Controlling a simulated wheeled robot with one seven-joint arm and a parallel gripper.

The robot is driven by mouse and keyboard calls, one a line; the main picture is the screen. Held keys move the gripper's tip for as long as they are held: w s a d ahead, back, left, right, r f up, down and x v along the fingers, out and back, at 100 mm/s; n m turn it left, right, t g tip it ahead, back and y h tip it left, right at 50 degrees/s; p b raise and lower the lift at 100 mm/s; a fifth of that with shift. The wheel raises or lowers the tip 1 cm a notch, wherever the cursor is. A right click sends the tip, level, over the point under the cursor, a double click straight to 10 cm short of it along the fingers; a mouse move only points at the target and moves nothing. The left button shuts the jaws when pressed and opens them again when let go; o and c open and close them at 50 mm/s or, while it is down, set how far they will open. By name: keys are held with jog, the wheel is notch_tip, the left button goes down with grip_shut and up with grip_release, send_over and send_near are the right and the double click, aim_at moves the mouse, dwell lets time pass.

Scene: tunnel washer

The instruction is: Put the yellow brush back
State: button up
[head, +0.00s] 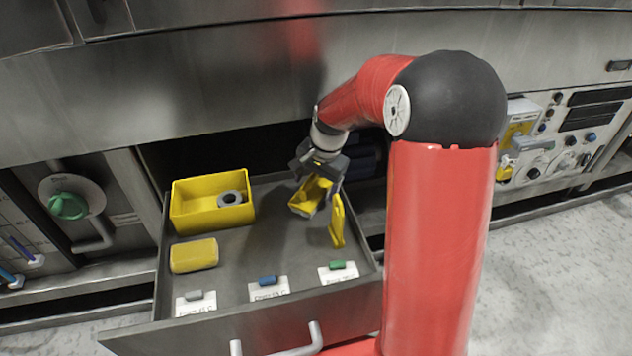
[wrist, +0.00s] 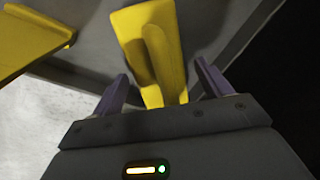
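A yellow piece (head: 304,208) with a ridge along it lies in the open drawer under my gripper (head: 318,180); it seems to be the yellow brush, but I see no bristles. In the wrist view the same ridged yellow piece (wrist: 158,45) reaches in between my gripper's fingers (wrist: 158,78). The two fingers are spread, with gaps on both sides of it. My gripper points down into the drawer's back right part and hides some of the piece.
The drawer (head: 255,240) holds a yellow bin (head: 185,212) with a grey ring (head: 230,198), a yellow block (head: 194,255), and a thin yellow part (head: 337,225) close right of my gripper. White labels with grey, blue (head: 268,280) and green pieces line its front. Its middle is clear.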

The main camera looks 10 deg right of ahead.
aim_at(324, 190)
notch_tip(324, 190, up, 12)
jog(key=s+d+p, duration=0.1)
jog(key=s+d, duration=0.1)
jog(key=s+a+r+n+t+h, duration=0.1)
jog(key=s+a+r+n, duration=0.1)
jog(key=s+r, duration=0.3)
jog(key=s+f+n+t, duration=0.2)
jog(key=s+n, duration=0.5)
jog(key=s, duration=1.2)
jog(key=shift+s+t+h, duration=0.25)
jog(key=shift+t+h, duration=0.05)
jog(key=shift+t, duration=0.2)
